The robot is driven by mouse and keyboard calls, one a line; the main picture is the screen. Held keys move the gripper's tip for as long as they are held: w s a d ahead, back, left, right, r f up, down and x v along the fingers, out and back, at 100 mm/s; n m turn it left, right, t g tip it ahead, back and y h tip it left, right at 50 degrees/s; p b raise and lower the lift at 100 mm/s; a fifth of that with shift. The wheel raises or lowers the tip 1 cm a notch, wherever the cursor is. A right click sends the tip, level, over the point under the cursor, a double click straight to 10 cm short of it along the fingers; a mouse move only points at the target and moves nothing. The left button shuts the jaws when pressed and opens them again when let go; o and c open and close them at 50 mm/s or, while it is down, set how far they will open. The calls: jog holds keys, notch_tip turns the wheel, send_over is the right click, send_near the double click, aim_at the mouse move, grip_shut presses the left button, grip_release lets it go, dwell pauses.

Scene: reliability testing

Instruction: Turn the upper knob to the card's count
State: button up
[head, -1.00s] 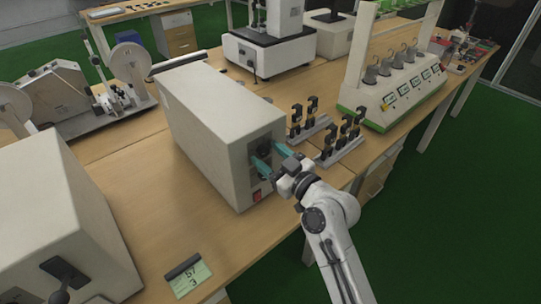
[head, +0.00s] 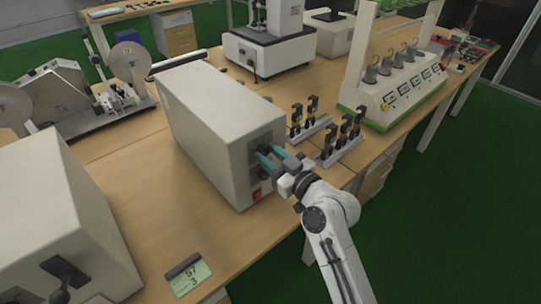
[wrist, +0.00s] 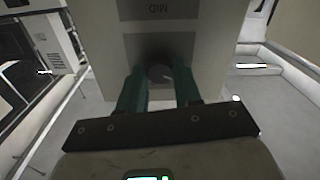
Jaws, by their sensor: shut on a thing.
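A beige box (head: 215,130) stands on the wooden bench, with its dark knobs on the narrow end facing my arm. My gripper (head: 268,156) reaches that end with its teal fingers close together, shut on the upper knob, which they mostly hide in the head view. In the wrist view the round dark knob (wrist: 158,73) shows between the fingertips (wrist: 158,85). Another dark knob (head: 262,171) sits below the fingers. A small green card (head: 190,279) lies on the bench at the front, its marks too small to read surely; the lower one looks like a 3.
A red switch (head: 257,194) is low on the box's end. Several black clamps on a grey rack (head: 340,150) stand close right of my gripper. Another beige box (head: 50,210) is at the left. Bare bench (head: 180,225) lies between the boxes.

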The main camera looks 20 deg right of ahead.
jog(key=m, duration=0.4)
jog(key=shift+m+p, duration=0.3)
jog(key=m+p, duration=0.1)
jog(key=m, duration=0.3)
jog(key=m+p, duration=0.2)
jog(key=m, duration=0.3)
jog(key=shift+r, duration=0.1)
jog(key=shift+m+p, duration=1)
jog(key=shift+m, duration=0.8)
jog(key=o, duration=1)
jog(key=shift+o, duration=0.2)
